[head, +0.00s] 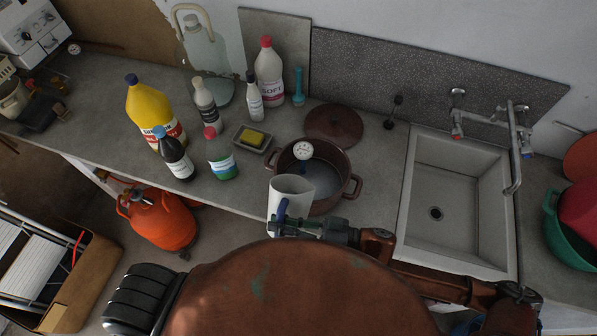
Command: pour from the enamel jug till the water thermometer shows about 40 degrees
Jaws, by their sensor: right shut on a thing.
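The white enamel jug (293,186) with a blue handle is at the front left edge of the brown pot (350,199), its top overlapping the pot's rim in the picture. It looks about upright, and no stream of water shows. My right gripper (289,222) is shut on the jug's handle. The water thermometer (303,150) has a round white dial at the pot's back left rim. Its reading is too small to make out. Part of the pot's inside shows, greyish; the jug hides the front left. My left gripper is not in view.
A brown lid (334,126) lies behind the pot. A dish with a yellow sponge (252,138) and several bottles stand to the left, with a glass demijohn (205,60) at the back. The sink (455,190) is at the right, below a tap (513,150).

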